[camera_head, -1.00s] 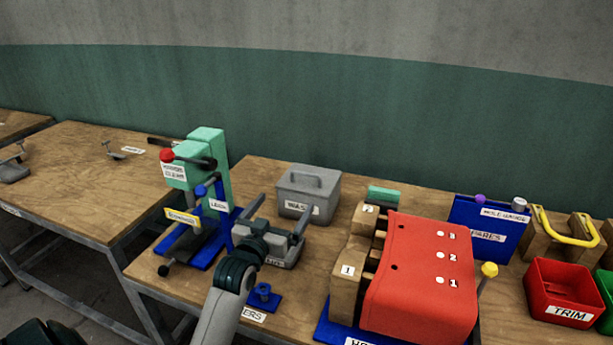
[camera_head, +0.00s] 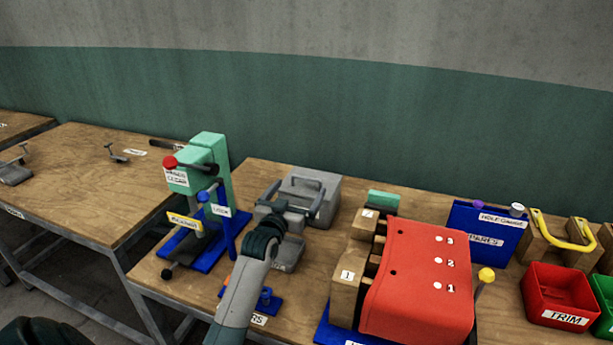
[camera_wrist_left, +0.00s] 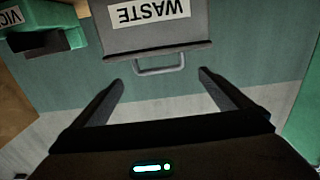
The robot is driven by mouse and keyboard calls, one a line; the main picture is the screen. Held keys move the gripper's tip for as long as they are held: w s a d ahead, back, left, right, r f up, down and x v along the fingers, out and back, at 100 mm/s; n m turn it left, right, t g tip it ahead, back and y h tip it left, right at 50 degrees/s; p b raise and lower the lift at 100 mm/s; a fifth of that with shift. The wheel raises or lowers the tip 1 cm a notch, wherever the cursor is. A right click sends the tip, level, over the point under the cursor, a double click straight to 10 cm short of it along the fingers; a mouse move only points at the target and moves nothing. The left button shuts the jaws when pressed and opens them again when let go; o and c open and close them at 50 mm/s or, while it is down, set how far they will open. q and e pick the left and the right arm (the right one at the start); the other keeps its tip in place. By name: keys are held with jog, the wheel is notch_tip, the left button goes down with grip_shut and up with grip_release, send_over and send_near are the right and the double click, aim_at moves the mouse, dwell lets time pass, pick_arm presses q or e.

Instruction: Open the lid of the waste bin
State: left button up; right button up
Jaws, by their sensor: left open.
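The waste bin (camera_head: 328,184) is a grey box at the back of the bench, with a grey lid and a raised handle (camera_head: 308,182) on top. The lid looks shut. My left gripper (camera_head: 296,196) is in front of the bin, its two fingers spread and empty, and it hides the bin's front and label. In the left wrist view the bin appears upside down with its WASTE label (camera_wrist_left: 151,11). The handle (camera_wrist_left: 160,69) lies between the directions of the two fingertips (camera_wrist_left: 160,78), apart from both. My right gripper is not in view.
A green and blue press (camera_head: 210,180) stands left of the bin. A small blue fixture (camera_head: 265,300) lies near my left arm.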

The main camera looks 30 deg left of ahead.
aim_at(306, 179)
pick_arm(q)
jog(key=p+x, duration=0.1)
jog(key=x, duration=0.6)
jog(key=shift+w, duration=0.2)
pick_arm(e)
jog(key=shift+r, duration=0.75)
